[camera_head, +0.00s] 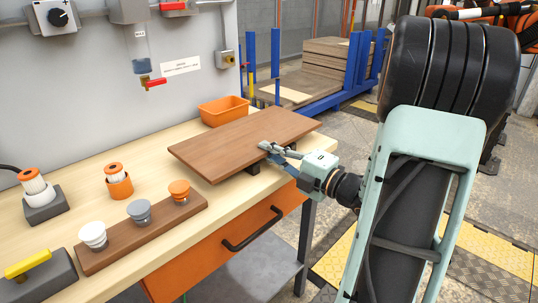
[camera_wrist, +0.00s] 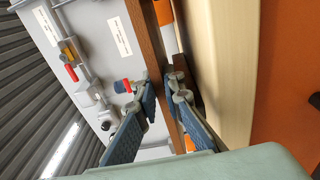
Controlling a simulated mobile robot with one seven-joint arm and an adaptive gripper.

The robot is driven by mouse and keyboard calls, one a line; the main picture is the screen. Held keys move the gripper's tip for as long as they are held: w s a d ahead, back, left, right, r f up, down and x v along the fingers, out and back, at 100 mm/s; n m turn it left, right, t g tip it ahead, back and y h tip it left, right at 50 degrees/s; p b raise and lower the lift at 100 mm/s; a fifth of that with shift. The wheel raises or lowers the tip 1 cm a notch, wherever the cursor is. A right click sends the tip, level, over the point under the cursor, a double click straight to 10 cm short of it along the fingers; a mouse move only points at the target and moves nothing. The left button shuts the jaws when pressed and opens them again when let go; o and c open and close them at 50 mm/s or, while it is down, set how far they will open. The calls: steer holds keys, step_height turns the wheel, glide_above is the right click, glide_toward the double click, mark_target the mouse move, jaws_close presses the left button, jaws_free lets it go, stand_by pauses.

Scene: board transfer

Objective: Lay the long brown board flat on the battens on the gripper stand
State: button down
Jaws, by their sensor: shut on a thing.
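The long brown board (camera_head: 240,138) lies about level over the right part of the workbench. A dark batten (camera_head: 253,168) shows under its near edge. I cannot tell whether the board rests on it or hangs just above; other supports are hidden under the board. My gripper (camera_head: 270,149) is shut on the board's near long edge, one finger on top. In the wrist view my gripper (camera_wrist: 163,90) has a finger on each side of the board (camera_wrist: 154,45), seen edge-on. A dark batten (camera_wrist: 181,68) stands between board and bench top.
An orange bin (camera_head: 223,110) stands behind the board. A brown rack (camera_head: 150,232) with white, grey and orange cups lies to the left on the bench (camera_head: 75,180). An orange drawer with a black handle (camera_head: 250,230) is below. A blue cart (camera_head: 350,88) stands behind.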

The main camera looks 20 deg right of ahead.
steer(key=shift+r, duration=0.1)
steer(key=shift+f+b, duration=0.3)
steer(key=shift+b, duration=0.05)
steer(key=shift+f+b, duration=0.25)
steer(key=shift+b, duration=0.1)
steer(key=c, duration=2)
jaws_free()
steer(key=shift+s, duration=0.1)
steer(key=shift+c, duration=0.2)
steer(key=shift+f, duration=0.1)
steer(key=shift+r+p, duration=0.7)
steer(key=shift+p, duration=0.25)
steer(key=v, duration=1.2)
